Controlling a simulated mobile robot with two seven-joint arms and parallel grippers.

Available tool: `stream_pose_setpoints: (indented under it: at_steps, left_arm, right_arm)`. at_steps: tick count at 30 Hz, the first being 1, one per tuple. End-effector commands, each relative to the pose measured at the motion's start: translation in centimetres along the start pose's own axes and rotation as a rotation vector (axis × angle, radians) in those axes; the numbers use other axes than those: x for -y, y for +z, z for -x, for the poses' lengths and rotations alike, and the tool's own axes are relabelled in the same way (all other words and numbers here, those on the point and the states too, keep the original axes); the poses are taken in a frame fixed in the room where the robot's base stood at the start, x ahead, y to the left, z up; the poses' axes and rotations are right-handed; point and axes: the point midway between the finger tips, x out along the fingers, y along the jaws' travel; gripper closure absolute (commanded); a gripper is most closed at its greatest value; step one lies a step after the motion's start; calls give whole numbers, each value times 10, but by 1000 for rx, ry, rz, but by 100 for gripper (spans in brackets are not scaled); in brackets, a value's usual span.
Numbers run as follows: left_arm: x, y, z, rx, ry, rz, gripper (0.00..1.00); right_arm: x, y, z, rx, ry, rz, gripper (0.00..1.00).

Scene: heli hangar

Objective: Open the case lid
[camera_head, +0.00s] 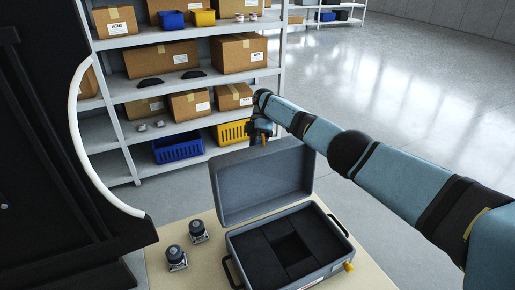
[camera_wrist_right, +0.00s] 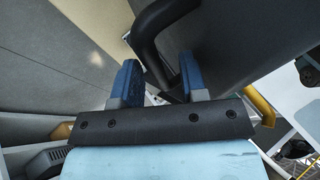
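The grey case (camera_head: 318,276) sits on a light table with its lid (camera_head: 262,182) raised, standing steeply upright at the back. Its black-lined interior shows an empty square recess. My right gripper (camera_head: 258,138) is at the lid's top edge, partly hidden behind it. In the right wrist view my right gripper (camera_wrist_right: 160,82) has its two blue fingers apart, with nothing clearly held between them. A dark handle-like bar (camera_wrist_right: 148,38) lies just beyond the fingertips, against a dark grey surface. Whether the fingers touch it is unclear. My left gripper is not in view.
Two small dark-and-silver parts (camera_head: 177,258) stand on the table (camera_head: 205,278) left of the case. A shelf rack (camera_head: 122,132) with cardboard boxes and a blue basket (camera_head: 178,148) stands behind. A dark structure with a white curved edge fills the left. Open floor lies right.

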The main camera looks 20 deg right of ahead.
Motion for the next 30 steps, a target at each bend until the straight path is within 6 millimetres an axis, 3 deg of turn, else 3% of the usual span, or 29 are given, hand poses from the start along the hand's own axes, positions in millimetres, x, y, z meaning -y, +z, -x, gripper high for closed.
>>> stream_pose_setpoints:
  at_steps: [5,21,30]
  left_arm:
    - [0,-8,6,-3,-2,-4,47]
    - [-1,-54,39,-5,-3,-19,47]
    - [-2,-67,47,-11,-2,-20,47]
  right_arm:
    - [8,-4,12,1,3,1,60]
    - [78,-43,109,3,4,0,60]
    - [106,-60,146,2,0,0,60]
